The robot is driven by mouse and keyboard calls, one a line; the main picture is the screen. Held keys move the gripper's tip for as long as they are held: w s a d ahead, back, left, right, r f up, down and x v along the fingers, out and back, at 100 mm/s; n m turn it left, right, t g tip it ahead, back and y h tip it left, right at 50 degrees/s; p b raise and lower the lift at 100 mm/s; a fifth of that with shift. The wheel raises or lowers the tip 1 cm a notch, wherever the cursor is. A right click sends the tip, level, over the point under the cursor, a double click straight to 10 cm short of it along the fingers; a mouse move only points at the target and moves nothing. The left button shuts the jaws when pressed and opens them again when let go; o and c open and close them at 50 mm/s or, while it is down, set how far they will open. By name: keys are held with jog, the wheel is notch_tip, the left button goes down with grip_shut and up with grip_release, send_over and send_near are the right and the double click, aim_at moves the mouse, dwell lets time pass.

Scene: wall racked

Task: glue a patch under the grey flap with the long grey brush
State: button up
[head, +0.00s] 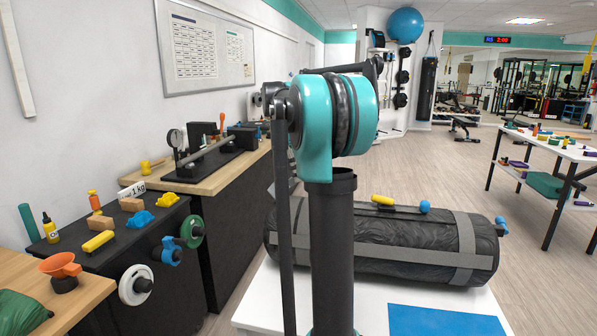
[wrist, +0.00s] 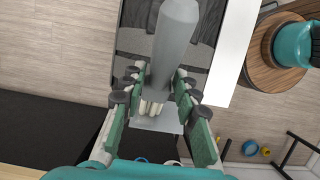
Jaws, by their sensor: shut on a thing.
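My gripper (wrist: 161,72) is shut on the long grey brush (wrist: 174,40), its green-padded fingers on either side of it. The brush's grey handle runs up to the top of the wrist view, and pale bristles (wrist: 150,107) show at its lower end. A light grey flat piece (wrist: 165,125) shows just below the bristles; I cannot tell whether it is the flap or whether they touch. A black bag (head: 400,245) with grey bands lies on the white table; its dark side also shows in the wrist view (wrist: 130,42). In the head view my arm hides my gripper and the brush.
A yellow piece (head: 382,199) and a blue ball (head: 425,206) sit on top of the bag. A blue sheet (head: 445,320) lies on the white table (head: 375,300). Cluttered benches line the left wall, with an orange funnel (head: 61,265). Open floor (head: 445,165) lies behind the bag.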

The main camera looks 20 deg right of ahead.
jog(key=shift+s+a+f, duration=0.15)
jog(key=shift+s+a, duration=0.85)
jog(key=shift+s, duration=0.15)
jog(key=shift+s+a, duration=0.35)
jog(key=shift+s, duration=0.25)
jog(key=shift+w+d, duration=0.85)
jog(key=shift+w, duration=0.35)
jog(key=shift+w+d, duration=0.85)
jog(key=shift+w, duration=0.3)
jog(key=shift+s+a, duration=0.1)
jog(key=shift+a, duration=0.05)
jog(key=s+a, duration=0.2)
jog(key=s+a+r, duration=0.1)
jog(key=s+a, duration=0.1)
jog(key=shift+r, duration=0.2)
